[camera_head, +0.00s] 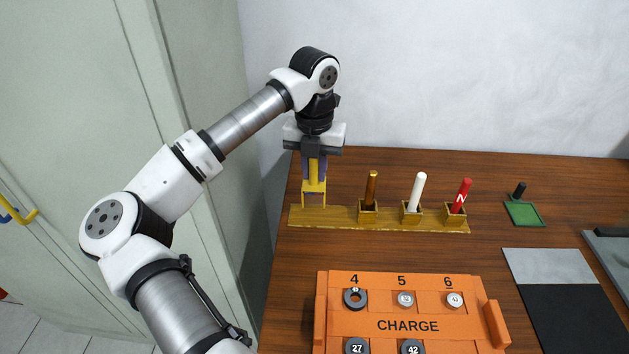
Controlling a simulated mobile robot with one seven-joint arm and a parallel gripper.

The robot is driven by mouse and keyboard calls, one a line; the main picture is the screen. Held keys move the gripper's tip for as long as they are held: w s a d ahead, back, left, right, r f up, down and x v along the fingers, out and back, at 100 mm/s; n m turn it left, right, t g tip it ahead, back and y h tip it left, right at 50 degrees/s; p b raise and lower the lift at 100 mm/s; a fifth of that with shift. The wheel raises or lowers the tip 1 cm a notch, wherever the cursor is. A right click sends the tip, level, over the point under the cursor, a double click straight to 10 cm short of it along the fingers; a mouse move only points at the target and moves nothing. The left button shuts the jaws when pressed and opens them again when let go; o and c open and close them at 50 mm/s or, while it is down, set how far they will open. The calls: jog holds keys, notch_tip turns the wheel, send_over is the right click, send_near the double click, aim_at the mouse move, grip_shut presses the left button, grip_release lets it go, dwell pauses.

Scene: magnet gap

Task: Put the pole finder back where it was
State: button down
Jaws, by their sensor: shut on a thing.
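My gripper (314,158) is at the left end of the wooden rack (337,217), pointing down. It is shut on a yellow piece (315,186) with a forked lower end, which stands over the rack's left end. I cannot tell whether the fork touches the rack. Three rods stand in the rack's square sockets to the right: a brown-gold rod (371,186), a white rod (416,191) and a red rod (461,194) marked N. The rods lean slightly. No label tells which of these is the pole finder.
An orange CHARGE tray (372,325) with numbered places and round pieces is in front. A green pad (524,213) with a black peg (519,190) is at right. A grey and black mat (558,305) lies nearer. The wall is close behind the table (490,170).

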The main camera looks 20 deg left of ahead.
aim_at(314, 183)
jog(key=shift+f+p, duration=0.35)
jog(key=shift+f, duration=1.85)
jog(key=shift+f, duration=0.1)
jog(key=shift+f+b, duration=0.15)
jog(key=shift+b, duration=0.15)
jog(key=c, duration=1.3)
grip_release()
jog(key=shift+r+p, duration=0.4)
jog(key=shift+p, duration=0.05)
notch_tip(314, 183, up, 12)
jog(key=shift+f+b, duration=0.15)
jog(key=shift+b, duration=0.85)
